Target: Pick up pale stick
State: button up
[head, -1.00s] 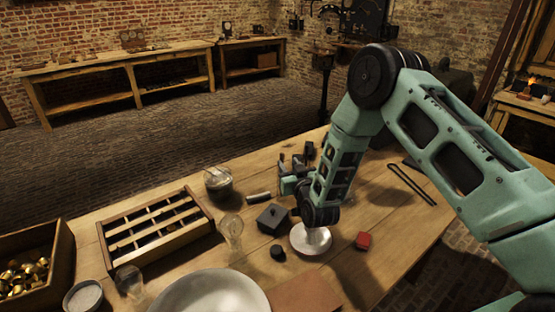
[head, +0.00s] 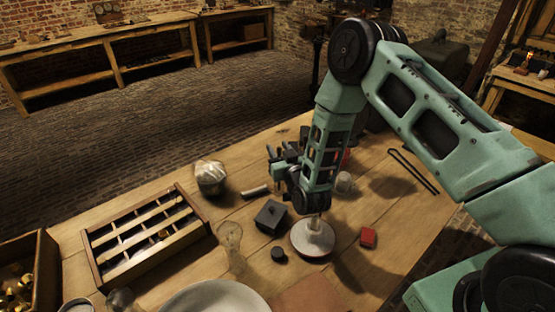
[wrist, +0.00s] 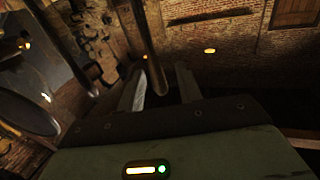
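A short pale stick (head: 254,191) lies flat on the wooden table, between the covered jar and the dark square box. I take it for the task's pale stick; it is not clearly visible in the wrist view. My gripper (head: 285,149) is held above the table, beyond and to the right of the stick, pointing away from the head camera. In the wrist view its two fingers (wrist: 161,74) stand apart with nothing visibly gripped. A dark rod (wrist: 152,50) shows beyond them; I cannot tell what it belongs to.
A dark box (head: 271,217), a covered jar (head: 210,177) and a glass (head: 230,242) stand around the stick. Dark tongs-like rods (head: 414,171) lie on the right.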

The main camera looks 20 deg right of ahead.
grip_shut()
jog(key=shift+r, duration=0.1)
